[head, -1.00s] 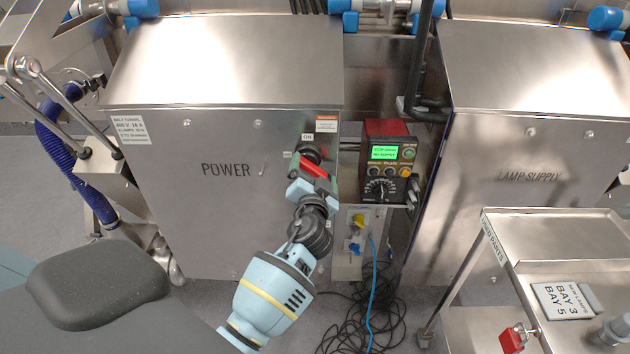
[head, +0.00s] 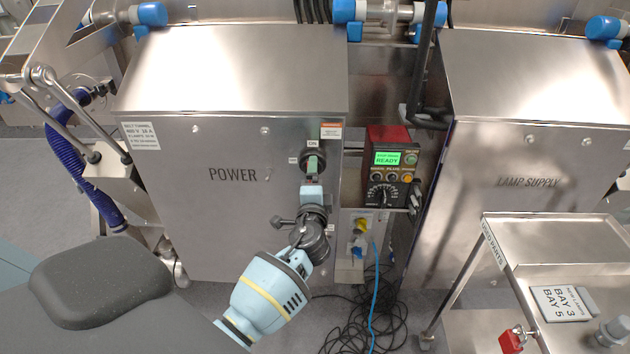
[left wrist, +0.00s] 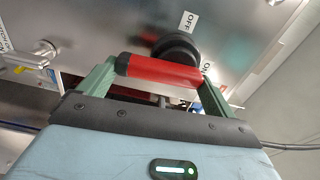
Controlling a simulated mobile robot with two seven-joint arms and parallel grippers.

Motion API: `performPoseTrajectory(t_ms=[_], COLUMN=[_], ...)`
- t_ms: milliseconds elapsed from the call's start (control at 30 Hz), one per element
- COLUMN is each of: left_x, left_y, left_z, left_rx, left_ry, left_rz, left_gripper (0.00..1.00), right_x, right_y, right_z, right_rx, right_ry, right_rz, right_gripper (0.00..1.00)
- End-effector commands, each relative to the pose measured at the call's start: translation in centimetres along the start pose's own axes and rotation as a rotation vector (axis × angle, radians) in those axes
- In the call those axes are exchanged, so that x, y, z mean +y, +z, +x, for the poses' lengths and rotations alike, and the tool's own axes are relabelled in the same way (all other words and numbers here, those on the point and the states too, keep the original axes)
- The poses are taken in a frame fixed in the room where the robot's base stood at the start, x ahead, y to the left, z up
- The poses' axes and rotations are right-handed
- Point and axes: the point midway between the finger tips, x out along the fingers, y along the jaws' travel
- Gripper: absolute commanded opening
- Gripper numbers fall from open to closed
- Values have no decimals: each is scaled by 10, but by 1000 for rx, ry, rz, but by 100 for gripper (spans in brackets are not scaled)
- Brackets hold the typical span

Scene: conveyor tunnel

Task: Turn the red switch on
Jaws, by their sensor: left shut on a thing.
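The red switch is a rotary handle on a black round base (left wrist: 178,47), on the front of the steel POWER cabinet (head: 225,225). Its red handle (left wrist: 165,70) lies between the two green fingers of my left gripper (left wrist: 157,80) in the left wrist view. My left gripper (head: 313,168), shut on the handle, covers most of it in the head view. The gripper is now in line with the ON label (head: 312,143) above the switch; the OFF label (left wrist: 187,21) is to one side. My right gripper is not in view.
A control box (head: 390,165) right of the cabinet has a green display reading READY. Below it are yellow and blue knobs, a blue cable (head: 375,290) and black cables on the floor. A steel trolley (head: 555,262) stands at the right, before the LAMP SUPPLY cabinet (head: 540,150).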

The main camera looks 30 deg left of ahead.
Motion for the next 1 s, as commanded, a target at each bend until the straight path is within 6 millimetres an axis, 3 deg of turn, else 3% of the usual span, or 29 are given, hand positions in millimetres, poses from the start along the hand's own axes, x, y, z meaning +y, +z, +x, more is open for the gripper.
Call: performPoseTrajectory(t_ms=[733,767,800,1000], left_x=[-1,-1,-1,0], left_y=[2,2,2,2], left_z=[0,0,0,0], left_rx=[-1,-1,-1,0], left_ry=[-3,-3,-3,-1], left_rz=[88,88,88,85], left_gripper=[50,95,100,100], right_x=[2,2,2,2], right_y=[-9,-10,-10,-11], right_z=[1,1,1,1], right_rx=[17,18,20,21], right_ry=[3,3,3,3], right_rz=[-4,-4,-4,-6], right_gripper=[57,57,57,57])
